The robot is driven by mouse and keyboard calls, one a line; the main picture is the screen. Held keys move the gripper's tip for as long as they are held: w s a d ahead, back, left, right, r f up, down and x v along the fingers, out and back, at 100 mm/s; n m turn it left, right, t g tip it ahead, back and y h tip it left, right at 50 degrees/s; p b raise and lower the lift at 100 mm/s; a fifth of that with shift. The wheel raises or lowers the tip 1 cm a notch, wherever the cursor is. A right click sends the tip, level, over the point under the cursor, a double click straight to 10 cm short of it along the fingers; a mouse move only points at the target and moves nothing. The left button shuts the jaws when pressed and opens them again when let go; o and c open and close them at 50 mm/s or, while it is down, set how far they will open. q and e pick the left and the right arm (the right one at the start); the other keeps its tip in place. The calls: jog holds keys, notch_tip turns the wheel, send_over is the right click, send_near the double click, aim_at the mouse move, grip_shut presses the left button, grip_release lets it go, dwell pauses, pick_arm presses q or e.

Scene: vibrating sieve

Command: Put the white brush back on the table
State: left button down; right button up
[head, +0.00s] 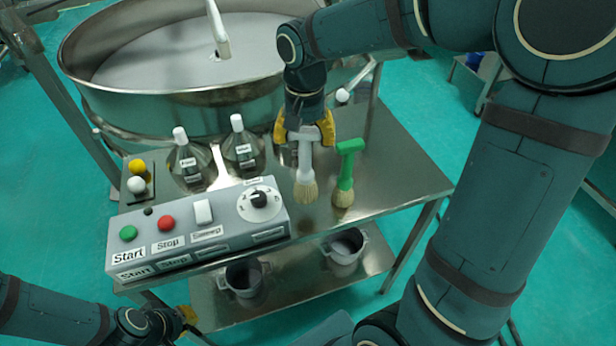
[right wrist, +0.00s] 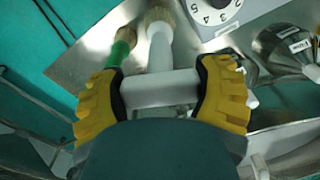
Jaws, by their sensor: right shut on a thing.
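The white brush (head: 305,163) hangs upright, bristles down, over the right part of the steel table (head: 400,170). My right gripper (head: 304,133) is shut on its T-shaped handle from above. In the right wrist view the yellow fingers grip both ends of the white crossbar (right wrist: 160,88), and the bristles point away. I cannot tell whether the bristles touch the table. My left gripper (head: 187,316) is low at the bottom left, away from the brush; only a bit of its yellow fingers shows.
A green brush (head: 346,170) stands upright just right of the white one. Two labelled flasks (head: 188,162) (head: 242,150) and the control box (head: 205,222) are to the left. The large round sieve (head: 150,100) is behind. Free table lies right of the green brush.

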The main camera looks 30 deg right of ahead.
aim_at(305, 160)
jog(key=shift+w+d+f, duration=0.1)
jog(key=shift+d+f, duration=0.05)
jog(key=shift+f, duration=0.35)
jog(key=shift+w+d+f, duration=0.1)
jog(key=shift+f, duration=0.4)
jog(key=shift+a+f, duration=0.1)
jog(key=shift+f, duration=2.4)
jog(key=shift+s+b, duration=0.1)
jog(key=shift+b, duration=0.25)
jog(key=o, duration=1.2)
jog(key=shift+f, duration=0.1)
jog(key=shift+o, duration=0.2)
jog(key=shift+r, duration=0.2)
notch_tip(305, 160, up, 12)
jog(key=shift+f+p, duration=0.1)
jog(key=shift+p, duration=0.6)
